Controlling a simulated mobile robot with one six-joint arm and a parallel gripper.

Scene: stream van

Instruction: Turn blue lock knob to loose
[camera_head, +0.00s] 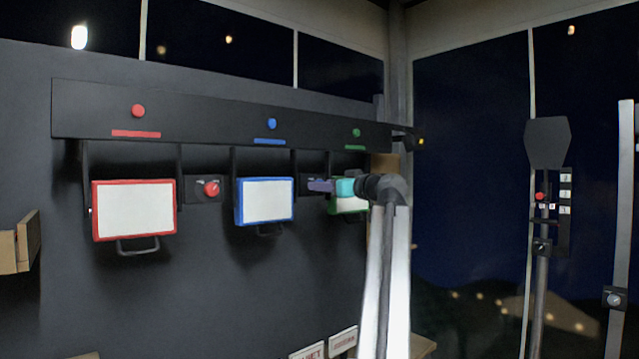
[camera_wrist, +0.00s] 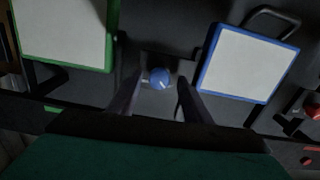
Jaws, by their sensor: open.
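The blue lock knob (camera_wrist: 159,78) shows in the wrist view on a dark plate between two panels. It is round with a light pointer mark on it. My gripper (camera_wrist: 157,84) is open, with one dark finger on each side of the knob. I cannot tell whether the fingers touch it. The blue-framed panel also shows at right in the wrist view (camera_wrist: 246,63).
A green-framed panel (camera_head: 348,204) sits behind my arm at right. A red-framed panel (camera_head: 134,210) and a red knob (camera_head: 211,188) are at left. A black shelf (camera_head: 200,125) with red, blue and green buttons runs above. Handles stick out below the panels.

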